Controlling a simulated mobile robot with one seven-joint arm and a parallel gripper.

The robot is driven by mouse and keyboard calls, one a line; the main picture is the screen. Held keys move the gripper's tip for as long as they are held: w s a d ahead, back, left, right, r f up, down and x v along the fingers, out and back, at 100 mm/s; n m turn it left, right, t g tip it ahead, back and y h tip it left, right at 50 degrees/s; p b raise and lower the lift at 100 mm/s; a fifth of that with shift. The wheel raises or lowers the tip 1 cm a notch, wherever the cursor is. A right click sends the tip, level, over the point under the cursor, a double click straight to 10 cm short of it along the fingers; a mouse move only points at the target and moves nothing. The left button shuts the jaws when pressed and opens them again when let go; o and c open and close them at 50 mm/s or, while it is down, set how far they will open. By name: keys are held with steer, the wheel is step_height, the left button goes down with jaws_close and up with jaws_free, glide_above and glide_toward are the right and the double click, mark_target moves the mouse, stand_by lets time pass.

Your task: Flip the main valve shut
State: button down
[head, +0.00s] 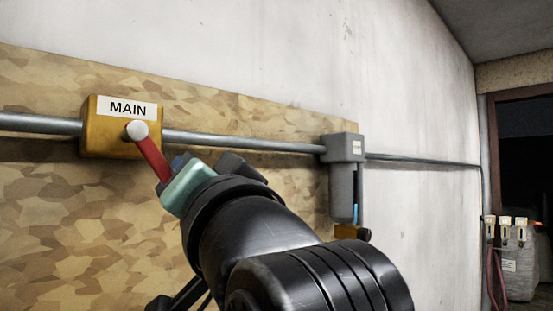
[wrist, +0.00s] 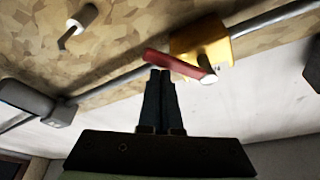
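The main valve is a yellow box (head: 105,142) with a MAIN label, set in a grey pipe on the wall board. Its red lever (head: 152,158) slants down to the right from a round white pivot cap (head: 137,130). In the wrist view the lever (wrist: 172,64) crosses just beyond my fingertips, with the yellow box (wrist: 205,40) to the right. My gripper (wrist: 160,72) has its two dark fingers together, tips at the lever's edge; whether they touch it I cannot tell. In the head view my gripper (head: 178,163) hides the lever's lower end.
A grey filter-like housing (head: 343,170) hangs on the pipe to the right of my gripper. A white-ended peg (wrist: 82,18) sticks out from the board in the wrist view. A dark doorway (head: 522,150) and pale bags (head: 518,265) are at the far right.

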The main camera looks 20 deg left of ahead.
steer(key=shift+s+a+f+m+h, duration=0.15)
steer(key=shift+s+a+f+m, duration=0.15)
steer(key=shift+s+m, duration=0.2)
steer(key=shift+s+a+f+m+h, duration=0.25)
steer(key=shift+s+f+m, duration=0.1)
steer(key=shift+s, duration=0.15)
steer(key=shift+s+a+f+m+h, duration=0.1)
steer(key=shift+s+a+f+m, duration=0.2)
steer(key=shift+s+m, duration=0.2)
steer(key=shift+f, duration=0.1)
